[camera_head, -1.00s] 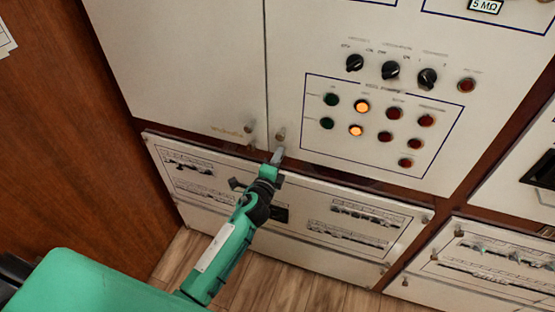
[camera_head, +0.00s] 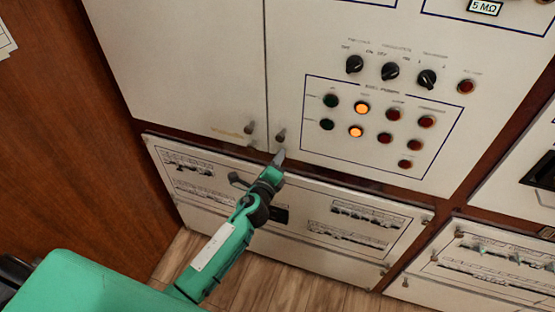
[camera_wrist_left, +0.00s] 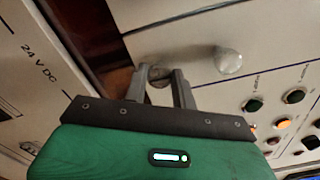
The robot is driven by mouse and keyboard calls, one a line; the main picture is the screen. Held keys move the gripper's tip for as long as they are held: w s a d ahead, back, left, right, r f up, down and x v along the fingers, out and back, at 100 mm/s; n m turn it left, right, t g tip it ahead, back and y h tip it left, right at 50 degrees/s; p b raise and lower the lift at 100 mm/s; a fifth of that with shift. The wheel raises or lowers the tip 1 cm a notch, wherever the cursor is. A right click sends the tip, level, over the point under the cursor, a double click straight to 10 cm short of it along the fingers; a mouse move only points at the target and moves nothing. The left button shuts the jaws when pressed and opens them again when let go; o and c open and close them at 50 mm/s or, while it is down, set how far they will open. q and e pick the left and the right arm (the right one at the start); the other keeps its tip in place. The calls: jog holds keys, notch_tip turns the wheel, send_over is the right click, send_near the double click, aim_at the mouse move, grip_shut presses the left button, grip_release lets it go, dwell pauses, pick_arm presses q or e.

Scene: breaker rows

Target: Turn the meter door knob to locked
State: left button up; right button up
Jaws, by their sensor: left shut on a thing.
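My left gripper (camera_head: 281,153) reaches up from the lower left to the bottom edge of the right-hand cabinet door. In the left wrist view its two fingers (camera_wrist_left: 165,86) are closed around a small grey knob (camera_wrist_left: 159,73), the meter door knob as far as I can tell. The fingers mostly hide this knob, so its turn angle cannot be read. A larger pale knob (camera_wrist_left: 228,61) stands free beside the fingers; in the head view this knob (camera_head: 280,135) sits just above the fingertips. My right gripper is not in view.
The left-hand door has its own knob (camera_head: 250,127). Indicator lamps and buttons (camera_head: 361,107) and black rotary switches (camera_head: 390,71) are on the panel to the right. A breaker panel (camera_head: 300,215) lies below, close under my left gripper.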

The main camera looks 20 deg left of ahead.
pick_arm(q)
jog(key=o, duration=1)
jog(key=shift+s, duration=0.1)
jog(key=shift+s+a+b, duration=0.2)
jog(key=shift+s+b, duration=1.35)
jog(key=shift+s, duration=5.25)
